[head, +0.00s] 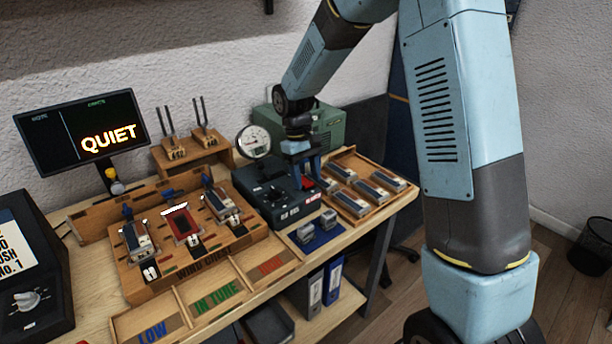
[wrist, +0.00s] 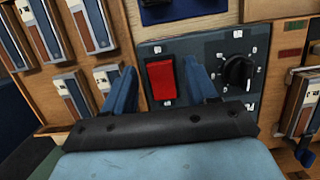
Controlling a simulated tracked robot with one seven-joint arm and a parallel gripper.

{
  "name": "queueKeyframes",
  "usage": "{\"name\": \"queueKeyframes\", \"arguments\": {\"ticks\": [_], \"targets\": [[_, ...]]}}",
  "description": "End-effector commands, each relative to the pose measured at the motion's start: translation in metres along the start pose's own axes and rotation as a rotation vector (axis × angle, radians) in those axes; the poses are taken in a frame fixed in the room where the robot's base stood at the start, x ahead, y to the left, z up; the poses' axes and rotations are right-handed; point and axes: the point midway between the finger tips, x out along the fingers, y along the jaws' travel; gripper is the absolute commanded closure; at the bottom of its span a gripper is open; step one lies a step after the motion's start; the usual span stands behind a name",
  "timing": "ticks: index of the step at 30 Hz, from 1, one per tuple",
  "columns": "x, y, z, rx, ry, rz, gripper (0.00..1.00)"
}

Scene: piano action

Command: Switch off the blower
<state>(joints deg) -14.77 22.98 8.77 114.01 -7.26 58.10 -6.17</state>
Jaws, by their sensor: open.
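The blower's dark control box (head: 270,204) stands on the bench, with a round gauge (head: 254,141) at its back. A red rocker switch (wrist: 161,82) and a black dial knob (wrist: 239,73) are on its panel in the wrist view. My gripper (head: 307,178) is over the switch side of the box. In the wrist view my gripper (wrist: 160,72) has its two blue fingers apart, one on each side of the red switch, with nothing between them but the switch below. I cannot tell whether they touch the panel or which way the rocker is tipped.
A wooden tray of reed blocks (head: 347,203) lies close to the right. A wooden rack (head: 245,243) with several blocks is to the left. A blue mat (head: 306,244) with small blocks lies in front. A screen (head: 80,132) reads QUIET. A green machine (head: 328,126) stands behind.

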Motion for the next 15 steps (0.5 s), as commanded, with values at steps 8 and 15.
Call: {"name": "queueKeyframes", "arguments": {"ticks": [8, 15], "targets": [[-0.016, 0.000, 0.000, 0.001, 0.003, 0.001, 0.43], [-0.062, 0.001, -0.001, 0.002, 0.004, 0.000, 0.43]]}}
